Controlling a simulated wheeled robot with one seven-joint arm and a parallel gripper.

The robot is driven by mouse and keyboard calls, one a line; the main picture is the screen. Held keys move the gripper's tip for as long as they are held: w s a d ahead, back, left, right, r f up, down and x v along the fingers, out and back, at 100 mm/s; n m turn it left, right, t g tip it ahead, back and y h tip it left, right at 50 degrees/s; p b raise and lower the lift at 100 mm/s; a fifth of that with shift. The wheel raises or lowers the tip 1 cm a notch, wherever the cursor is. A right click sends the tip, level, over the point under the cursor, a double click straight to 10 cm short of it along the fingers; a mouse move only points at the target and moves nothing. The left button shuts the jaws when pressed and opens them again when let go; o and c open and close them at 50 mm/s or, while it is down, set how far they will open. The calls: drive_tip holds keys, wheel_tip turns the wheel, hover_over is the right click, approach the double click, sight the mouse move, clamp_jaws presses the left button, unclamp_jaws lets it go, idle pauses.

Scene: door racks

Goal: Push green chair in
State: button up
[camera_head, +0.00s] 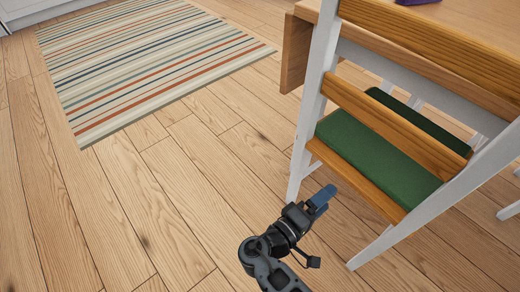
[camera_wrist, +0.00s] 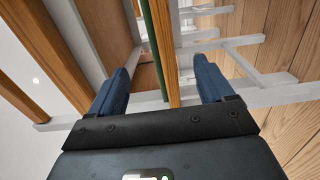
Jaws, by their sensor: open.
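The green chair has a green seat (camera_head: 368,158), a white frame and wooden slats, and stands at the right in the head view. The rail is not gripped; I cannot tell whether a finger touches the chair.
A wooden table (camera_head: 295,55) stands beyond the chair, with a purple thing (camera_head: 415,2) on top. A second dark green seat (camera_head: 420,120) shows behind the chair's slats. A striped rug (camera_head: 140,65) lies at the upper left. The wooden floor at left is clear.

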drive_tip(key=s+d+f+n+g+y, duration=0.15)
drive_tip(key=s+d+f+y, duration=0.25)
drive_tip(key=s+f+y, duration=0.55)
drive_tip(key=s+a+r+m+y, duration=0.1)
drive_tip(key=s+r+y, duration=0.1)
drive_tip(key=s, duration=0.6)
drive_tip(key=s+a+r+m+y, duration=0.1)
drive_tip(key=s+r+m+y, duration=0.1)
drive_tip(key=s, duration=0.6)
drive_tip(key=s+r+m+t+p, duration=0.2)
drive_tip(key=r+p, duration=1)
drive_tip(key=r, duration=1.3)
drive_tip(key=s+d+r+m+t+y+p, duration=0.1)
drive_tip(key=s+r+m+t+p, duration=0.2)
drive_tip(key=r+p, duration=1)
wheel_tip(320, 180, up, 13)
drive_tip(key=shift+s+r+t+p, duration=0.2)
drive_tip(key=shift+s+t+p, duration=0.15)
drive_tip(key=shift+t, duration=0.4)
drive_tip(key=shift+d+y, duration=0.1)
drive_tip(key=shift+y, duration=0.15)
